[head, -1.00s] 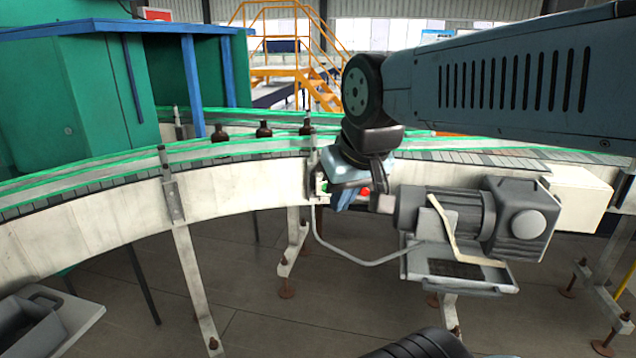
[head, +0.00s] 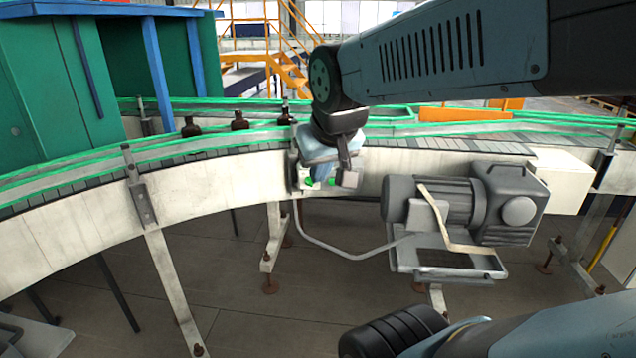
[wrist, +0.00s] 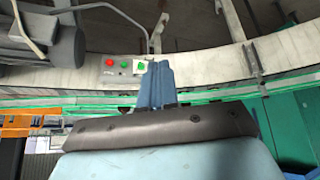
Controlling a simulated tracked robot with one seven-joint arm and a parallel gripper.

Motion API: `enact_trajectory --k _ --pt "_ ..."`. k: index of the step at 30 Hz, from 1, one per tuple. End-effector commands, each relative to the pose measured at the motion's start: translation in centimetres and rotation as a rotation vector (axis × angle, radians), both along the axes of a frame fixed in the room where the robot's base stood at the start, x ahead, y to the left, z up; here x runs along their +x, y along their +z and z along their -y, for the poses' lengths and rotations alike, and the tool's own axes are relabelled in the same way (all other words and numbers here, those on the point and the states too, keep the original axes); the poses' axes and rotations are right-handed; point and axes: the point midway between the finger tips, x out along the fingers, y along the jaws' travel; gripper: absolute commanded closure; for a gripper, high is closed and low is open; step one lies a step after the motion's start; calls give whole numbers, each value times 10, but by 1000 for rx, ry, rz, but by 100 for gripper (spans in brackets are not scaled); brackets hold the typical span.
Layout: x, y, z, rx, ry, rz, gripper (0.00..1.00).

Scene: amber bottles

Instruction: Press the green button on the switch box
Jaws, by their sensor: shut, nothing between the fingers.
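The switch box shows in the wrist view (wrist: 120,74) as a pale panel with a red button (wrist: 109,62), a green button (wrist: 124,64) and a larger green round part (wrist: 141,66) at its right end. In the head view the box (head: 303,183) is on the conveyor's side and partly hidden by my gripper; two green spots show around the fingers. My gripper (wrist: 159,66) is shut and empty. Its blue fingertips lie just right of the green parts in the wrist view. The head view shows my gripper (head: 321,180) in front of the box. I cannot tell whether it touches.
A grey motor (head: 450,203) on a bracket stands right of the box. The conveyor (head: 90,222) curves across the scene, with dark bottles (head: 239,121) on it behind green rails. A bent grey pipe (head: 345,254) runs below the box. Open floor lies in front.

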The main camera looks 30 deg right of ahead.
Motion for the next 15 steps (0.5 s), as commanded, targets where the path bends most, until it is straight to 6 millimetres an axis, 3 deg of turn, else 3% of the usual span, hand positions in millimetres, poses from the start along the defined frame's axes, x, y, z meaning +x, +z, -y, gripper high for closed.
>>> enact_trajectory --k 6,15 --pt "71 -20 35 -47 -77 98 100" --pt "153 -57 81 -69 -118 245 100"
